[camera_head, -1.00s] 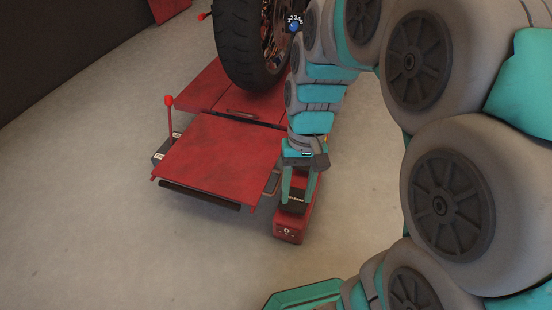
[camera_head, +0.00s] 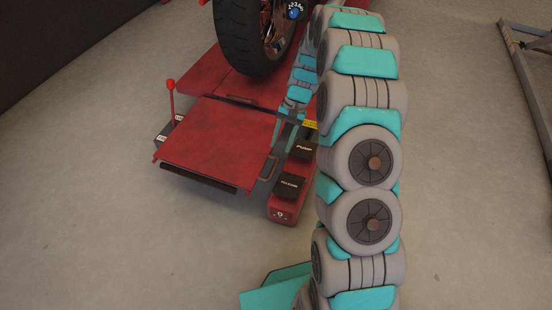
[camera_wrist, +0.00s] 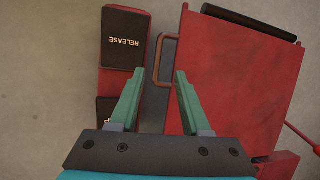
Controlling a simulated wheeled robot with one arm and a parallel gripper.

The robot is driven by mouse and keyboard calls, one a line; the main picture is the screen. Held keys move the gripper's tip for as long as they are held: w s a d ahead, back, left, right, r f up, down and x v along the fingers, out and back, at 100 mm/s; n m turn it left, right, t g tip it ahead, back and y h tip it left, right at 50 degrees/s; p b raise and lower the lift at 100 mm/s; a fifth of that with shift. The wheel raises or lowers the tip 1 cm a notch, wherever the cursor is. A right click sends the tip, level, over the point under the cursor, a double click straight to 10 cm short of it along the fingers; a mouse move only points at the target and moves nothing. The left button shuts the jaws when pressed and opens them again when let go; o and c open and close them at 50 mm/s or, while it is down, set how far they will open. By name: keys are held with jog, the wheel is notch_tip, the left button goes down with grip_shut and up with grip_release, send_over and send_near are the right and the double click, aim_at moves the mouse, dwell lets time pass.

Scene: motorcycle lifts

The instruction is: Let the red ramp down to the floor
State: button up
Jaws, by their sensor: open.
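The red ramp (camera_head: 220,140) stands out flat from the near end of the red lift platform, its near edge above the floor. A brown loop handle (camera_head: 268,168) is on its right side. In the wrist view the handle (camera_wrist: 164,60) lies just ahead of and between my fingertips, with the ramp (camera_wrist: 235,75) to the right. My gripper (camera_wrist: 160,74) is open and empty. In the head view my gripper (camera_head: 281,145) is between the ramp and the pedal unit, partly hidden by my arm. I cannot tell its height over the handle.
A red pedal unit with black PUMP (camera_head: 304,149) and RELEASE (camera_head: 291,185) pedals stands right of the ramp. A red-knobbed lever (camera_head: 170,100) is at the left. A motorcycle wheel (camera_head: 252,35) rests on the platform. The floor before the ramp is clear.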

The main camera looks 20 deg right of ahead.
aim_at(274, 167)
jog(key=shift+w+d+f+x, duration=0.15)
jog(key=shift+w+d+x, duration=0.1)
jog(key=shift+x, duration=1.3)
jog(key=shift+w+d+f+x, duration=0.15)
jog(key=shift+w+x, duration=0.15)
jog(key=shift+x, duration=1.25)
jog(key=shift+w+d+f+x, duration=0.15)
jog(key=shift+w+x, duration=0.1)
jog(key=shift+x, duration=1.3)
grip_shut()
